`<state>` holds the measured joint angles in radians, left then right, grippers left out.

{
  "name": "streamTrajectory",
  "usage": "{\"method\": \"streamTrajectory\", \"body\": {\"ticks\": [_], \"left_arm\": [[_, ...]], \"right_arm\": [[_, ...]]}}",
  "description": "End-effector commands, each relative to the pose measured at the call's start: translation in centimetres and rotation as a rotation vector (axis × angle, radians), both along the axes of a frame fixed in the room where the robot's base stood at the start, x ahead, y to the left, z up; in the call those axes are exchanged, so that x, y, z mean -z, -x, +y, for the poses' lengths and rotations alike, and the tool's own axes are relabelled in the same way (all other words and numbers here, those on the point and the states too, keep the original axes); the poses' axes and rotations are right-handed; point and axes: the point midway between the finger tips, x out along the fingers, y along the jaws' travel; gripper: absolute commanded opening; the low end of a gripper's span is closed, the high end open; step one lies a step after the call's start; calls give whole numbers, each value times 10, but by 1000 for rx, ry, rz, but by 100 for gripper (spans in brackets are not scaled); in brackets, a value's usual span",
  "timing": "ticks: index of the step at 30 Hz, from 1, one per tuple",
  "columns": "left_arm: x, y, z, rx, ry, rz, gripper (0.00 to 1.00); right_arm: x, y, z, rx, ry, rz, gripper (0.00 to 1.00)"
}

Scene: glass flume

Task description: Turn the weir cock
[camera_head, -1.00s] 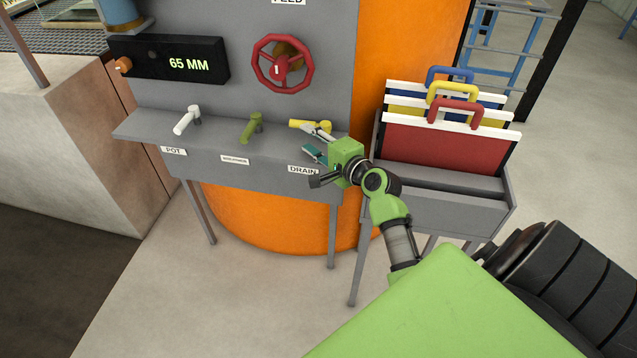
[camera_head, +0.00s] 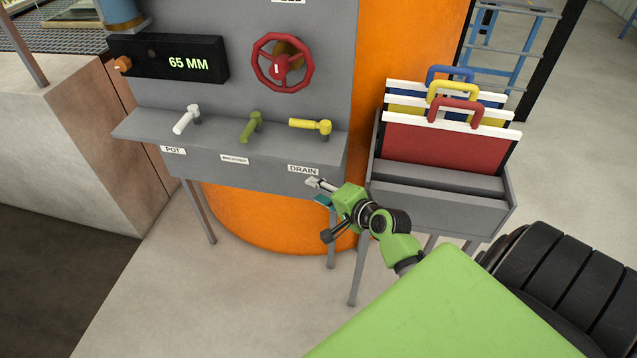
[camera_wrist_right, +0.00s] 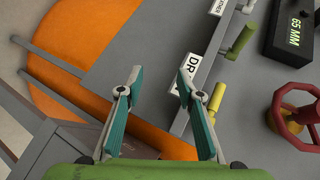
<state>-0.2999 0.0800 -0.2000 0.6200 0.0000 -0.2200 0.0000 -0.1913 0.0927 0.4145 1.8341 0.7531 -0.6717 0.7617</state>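Three cocks stand on a grey shelf (camera_head: 222,146): a white one (camera_head: 185,121) over the POT label, an olive-green one (camera_head: 250,127) over a label too small to read, and a yellow one (camera_head: 308,124) over the DRAIN label (camera_head: 303,169). I cannot read the word weir on any label. The white and green levers point toward the front left; the yellow lever lies along the shelf, pointing left. My right gripper (camera_head: 317,191) is open and empty, below and in front of the DRAIN label, apart from the cocks. The right wrist view shows its fingers (camera_wrist_right: 160,72) spread. My left gripper is out of view.
A red handwheel (camera_head: 282,63) and a black display (camera_head: 168,61) reading 65 MM are on the panel above. A grey rack (camera_head: 440,208) with red, yellow and blue handled boards stands to the right. An orange cylinder (camera_head: 410,45) is behind the panel.

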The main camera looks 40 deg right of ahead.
Motion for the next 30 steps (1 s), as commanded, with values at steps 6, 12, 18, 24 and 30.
{"method": "streamTrajectory", "body": {"ticks": [6,12,18,24,30], "left_arm": [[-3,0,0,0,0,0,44],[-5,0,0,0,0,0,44],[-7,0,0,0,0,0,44],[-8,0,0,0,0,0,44],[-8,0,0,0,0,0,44]], "right_arm": [[44,8,8,-28,58,78,34],[81,18,17,-62,114,145,34],[111,28,24,-95,162,200,34],[126,34,29,-115,189,227,34],[129,35,29,-119,195,233,34]]}}
